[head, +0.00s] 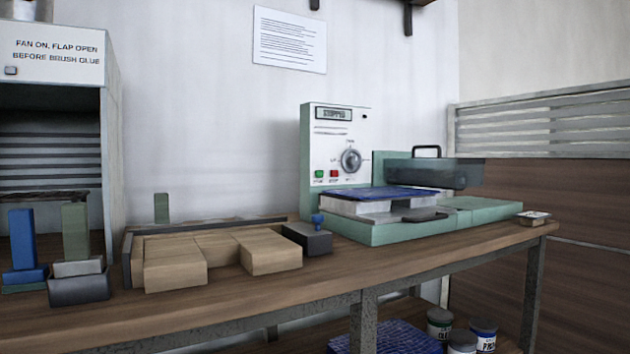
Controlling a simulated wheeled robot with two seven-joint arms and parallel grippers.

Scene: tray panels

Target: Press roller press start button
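A pale green press machine (380,234) stands on the bench at the right of centre. Its upright white control panel (332,140) has a small display (333,114) that appears to read "STOPPED". Below it is a round dial (351,159). A green button (319,174) and a red button (334,174) sit side by side at the panel's lower left; their labels are too small to read surely. A blue sheet or mat (385,193) lies on the machine's bed. Neither of my grippers is in view.
Tan blocks (175,265) lie in a low tray on the bench, left of the machine. A dark box with a blue knob (308,238) stands between them. A dark block with a handle (433,172) overhangs the machine's right side. The bench's front strip (330,280) is clear.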

